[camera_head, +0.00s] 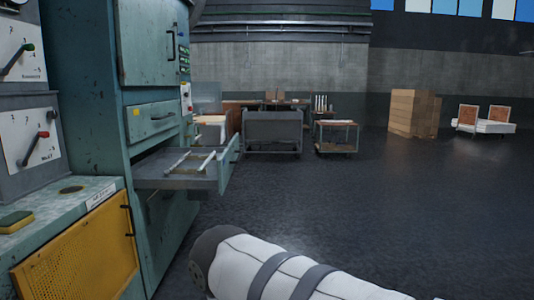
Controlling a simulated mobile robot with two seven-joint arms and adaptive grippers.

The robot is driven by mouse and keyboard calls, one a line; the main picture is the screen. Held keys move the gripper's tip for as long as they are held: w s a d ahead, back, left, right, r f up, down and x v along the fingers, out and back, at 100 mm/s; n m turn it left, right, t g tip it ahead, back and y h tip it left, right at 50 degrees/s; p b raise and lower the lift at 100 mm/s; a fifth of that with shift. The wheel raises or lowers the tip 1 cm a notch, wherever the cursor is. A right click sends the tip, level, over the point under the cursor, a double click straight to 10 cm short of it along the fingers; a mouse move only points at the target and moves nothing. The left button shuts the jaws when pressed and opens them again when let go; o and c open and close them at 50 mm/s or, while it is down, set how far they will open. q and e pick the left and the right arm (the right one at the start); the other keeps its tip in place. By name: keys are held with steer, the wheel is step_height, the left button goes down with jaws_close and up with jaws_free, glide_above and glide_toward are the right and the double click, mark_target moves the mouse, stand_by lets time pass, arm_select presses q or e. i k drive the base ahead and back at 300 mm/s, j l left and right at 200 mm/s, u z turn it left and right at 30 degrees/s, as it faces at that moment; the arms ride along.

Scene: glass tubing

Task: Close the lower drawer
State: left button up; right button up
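The teal cabinet (95,95) stands at the left in the head view. Its lower drawer (165,181) is pulled out to the right, with a grey tray-like inside and a teal front (230,163). Pale glass tubes (178,162) lie in it. The upper drawer (152,122) above it sits shut. One of my arms, white with grey bands, crosses the bottom of the view from the right; its rounded dark end is below the open drawer and apart from it. No gripper fingers show.
A bench with a yellow mesh panel (80,262) and a sponge (15,221) is at the lower left. Carts (272,132) and a small trolley (336,137) stand behind the drawer. Cardboard boxes (412,112) are farther back. The dark floor (400,200) at the right is clear.

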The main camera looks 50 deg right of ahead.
mark_target(149, 172)
steer(key=i+l+z, duration=0.35)
steer(key=l, duration=0.25)
steer(key=i+l+z, duration=0.35)
steer(key=l, duration=0.2)
steer(key=i+l+z, duration=0.4)
